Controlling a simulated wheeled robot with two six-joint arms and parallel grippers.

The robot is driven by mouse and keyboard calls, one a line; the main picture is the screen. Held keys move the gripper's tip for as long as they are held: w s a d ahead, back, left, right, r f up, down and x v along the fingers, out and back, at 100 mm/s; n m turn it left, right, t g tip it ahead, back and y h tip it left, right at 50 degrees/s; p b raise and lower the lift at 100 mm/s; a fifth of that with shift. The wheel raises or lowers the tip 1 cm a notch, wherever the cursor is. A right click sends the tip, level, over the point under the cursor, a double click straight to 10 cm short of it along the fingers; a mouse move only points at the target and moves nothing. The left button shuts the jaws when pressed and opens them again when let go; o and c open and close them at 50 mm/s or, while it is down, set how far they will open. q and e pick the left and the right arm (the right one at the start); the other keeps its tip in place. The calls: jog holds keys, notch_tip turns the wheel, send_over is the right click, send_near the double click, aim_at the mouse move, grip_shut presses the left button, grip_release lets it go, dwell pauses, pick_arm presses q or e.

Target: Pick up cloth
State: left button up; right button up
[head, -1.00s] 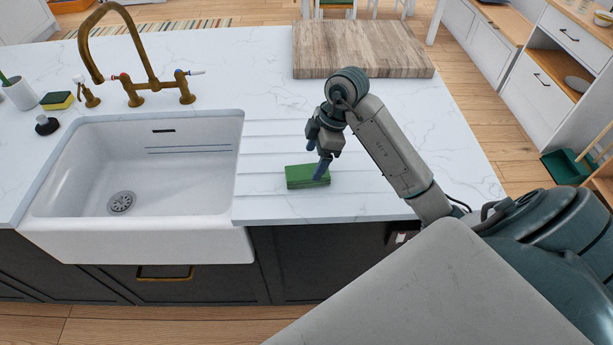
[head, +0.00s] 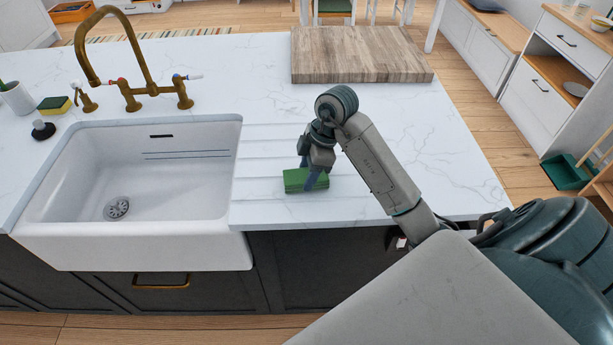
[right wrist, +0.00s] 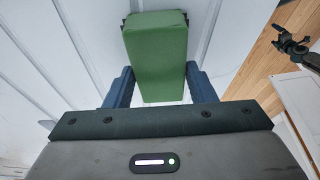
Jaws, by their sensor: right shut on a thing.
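The cloth (head: 294,182) is a green folded block on the white countertop, to the right of the sink. It also shows in the right wrist view (right wrist: 158,50), lying between the two blue fingers. My right gripper (head: 312,180) is down at the cloth, with its fingers on either side, shut on it. In the right wrist view the gripper (right wrist: 161,88) has the near end of the cloth between its fingers. The cloth appears at counter height; I cannot tell whether it is clear of the surface.
A white sink (head: 140,245) with a brass tap (head: 130,80) lies to the left. A wooden board (head: 360,52) lies at the back of the counter. A yellow and green sponge (head: 54,105) and a dark stopper (head: 43,130) are at the far left. The counter between cloth and board is clear.

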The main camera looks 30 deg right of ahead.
aim_at(301, 175)
jog(key=shift+r, duration=0.15)
jog(key=shift+r+p, duration=0.95)
jog(key=shift+p, duration=0.1)
jog(key=shift+r+p, duration=0.9)
jog(key=s, duration=0.1)
jog(key=s+b, duration=0.2)
jog(key=shift+s+f, duration=0.2)
jog(key=shift+f, duration=0.1)
jog(key=s+r+b, duration=0.1)
jog(key=s+b, duration=0.1)
jog(key=s, duration=1)
jog(key=shift+s+a+r+b, duration=0.3)
jog(key=shift+a, duration=0.05)
